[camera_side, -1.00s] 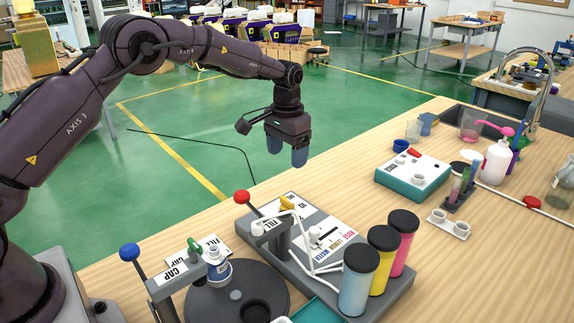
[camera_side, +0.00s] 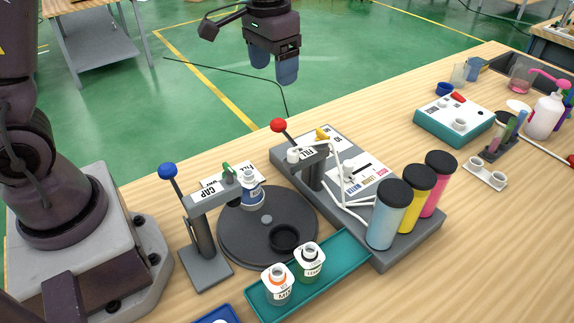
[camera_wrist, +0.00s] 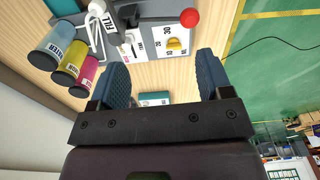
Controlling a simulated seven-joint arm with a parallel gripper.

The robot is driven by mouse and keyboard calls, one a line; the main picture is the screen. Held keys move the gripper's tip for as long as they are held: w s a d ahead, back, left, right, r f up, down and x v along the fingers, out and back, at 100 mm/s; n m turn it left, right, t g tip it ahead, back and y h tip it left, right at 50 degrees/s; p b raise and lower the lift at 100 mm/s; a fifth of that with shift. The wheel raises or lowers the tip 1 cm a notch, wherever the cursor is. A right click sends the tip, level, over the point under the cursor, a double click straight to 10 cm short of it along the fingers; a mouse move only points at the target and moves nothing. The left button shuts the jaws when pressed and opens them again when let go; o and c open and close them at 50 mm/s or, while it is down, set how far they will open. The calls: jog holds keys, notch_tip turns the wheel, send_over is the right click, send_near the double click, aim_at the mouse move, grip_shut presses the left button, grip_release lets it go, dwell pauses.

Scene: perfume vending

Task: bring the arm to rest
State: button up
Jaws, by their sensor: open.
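My gripper (camera_side: 275,68) hangs in the air near the top of the side view, above and beyond the far edge of the bench. In the wrist view its two blue fingers (camera_wrist: 162,82) stand wide apart with nothing between them. The fill station (camera_side: 345,190), with a red-knobbed lever, lies below it on the bench, well apart from the fingers. Blue, yellow and pink cylinders with black lids stand on that station. The cap station (camera_side: 205,215) with a blue knob stands to the left, over a dark round turntable (camera_side: 240,235) carrying a small bottle (camera_side: 252,190).
A teal tray (camera_side: 335,265) at the front holds two small bottles. A teal box (camera_side: 455,122), a white pump bottle (camera_side: 545,115) and a rack of tubes stand at the right. Open green floor lies behind the bench, with no object touching my gripper.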

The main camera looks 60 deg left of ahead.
jog(key=s+d+r+t, duration=0.1)
jog(key=s+r, duration=0.3)
jog(key=s, duration=0.5)
jog(key=s+d+r+t, duration=0.1)
jog(key=s+r+t, duration=0.3)
jog(key=s, duration=0.6)
jog(key=shift+r, duration=0.15)
